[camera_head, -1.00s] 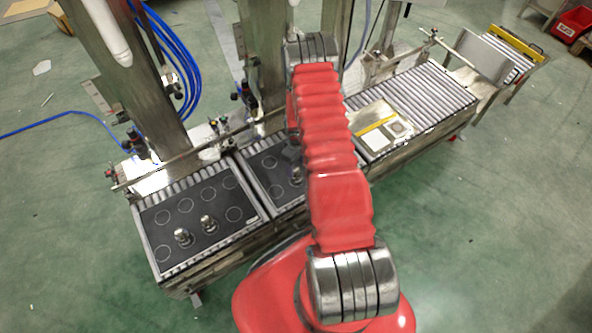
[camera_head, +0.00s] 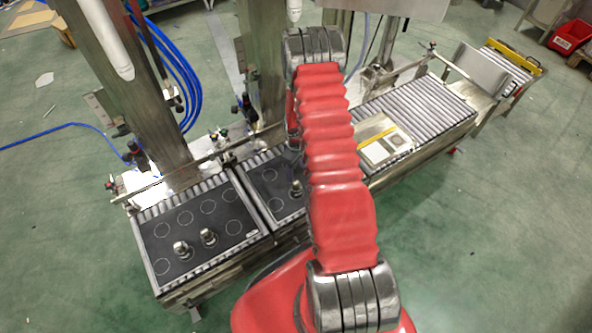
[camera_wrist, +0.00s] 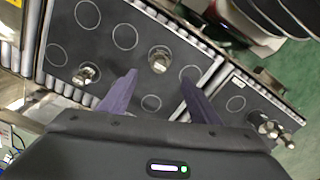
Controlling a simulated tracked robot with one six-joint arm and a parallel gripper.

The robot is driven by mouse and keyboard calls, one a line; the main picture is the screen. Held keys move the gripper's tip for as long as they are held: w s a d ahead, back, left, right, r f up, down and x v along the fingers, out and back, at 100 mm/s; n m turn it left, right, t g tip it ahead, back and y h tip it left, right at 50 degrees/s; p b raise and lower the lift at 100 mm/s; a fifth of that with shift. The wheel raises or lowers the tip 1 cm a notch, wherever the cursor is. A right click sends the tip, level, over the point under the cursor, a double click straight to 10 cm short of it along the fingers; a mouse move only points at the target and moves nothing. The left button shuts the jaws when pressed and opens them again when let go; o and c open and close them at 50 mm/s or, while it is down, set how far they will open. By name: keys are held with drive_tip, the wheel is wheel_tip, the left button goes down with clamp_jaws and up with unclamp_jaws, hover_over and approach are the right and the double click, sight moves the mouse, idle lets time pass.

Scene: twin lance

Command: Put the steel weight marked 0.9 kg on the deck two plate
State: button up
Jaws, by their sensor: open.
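Two steel weights, one nearer the front (camera_head: 181,250) and one beside it (camera_head: 208,237), stand on the dark left plate (camera_head: 195,268). Another steel weight (camera_head: 297,188) stands on the middle plate (camera_head: 277,207), partly hidden by my red arm. In the wrist view, two weights, left (camera_wrist: 87,73) and right (camera_wrist: 159,59), stand apart on a dark plate with pale circles (camera_wrist: 115,62). My gripper (camera_wrist: 157,78) is open and empty, its purple fingers pointing toward the right one of these. More weights (camera_wrist: 270,127) stand close together on the right-hand plate. I cannot read any mass or deck markings.
A roller conveyor (camera_head: 425,115) and a pale device with a yellow strip (camera_head: 380,150) lie right of the plates. Metal columns (camera_head: 130,85) and a rail (camera_head: 165,180) stand behind the plates. A red bin (camera_head: 570,35) is far right. Green floor lies open in front.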

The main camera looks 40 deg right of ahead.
drive_tip(key=shift+r, duration=0.1)
drive_tip(key=a+r+m+t, duration=0.1)
drive_tip(key=a+r, duration=0.3)
drive_tip(key=r, duration=0.7)
drive_tip(key=w+a+r+t, duration=0.1)
drive_tip(key=a+r, duration=0.2)
drive_tip(key=r, duration=0.8)
drive_tip(key=a+r+m+t, duration=0.1)
drive_tip(key=a+r, duration=0.3)
drive_tip(key=r, duration=0.7)
drive_tip(key=s+a+r+t, duration=0.1)
drive_tip(key=s+a+r, duration=0.3)
drive_tip(key=r, duration=0.2)
drive_tip(key=s+a+r, duration=0.4)
drive_tip(key=r, duration=0.3)
drive_tip(key=s+a+r+m, duration=0.1)
drive_tip(key=s+a+r, duration=0.1)
drive_tip(key=s, duration=0.4)
drive_tip(key=s+a+r+t, duration=0.1)
drive_tip(key=s+a+r, duration=0.2)
drive_tip(key=s, duration=0.4)
drive_tip(key=shift+s+a+r+m+t, duration=0.2)
drive_tip(key=shift+s+a+m+t, duration=0.1)
drive_tip(key=shift+m, duration=0.1)
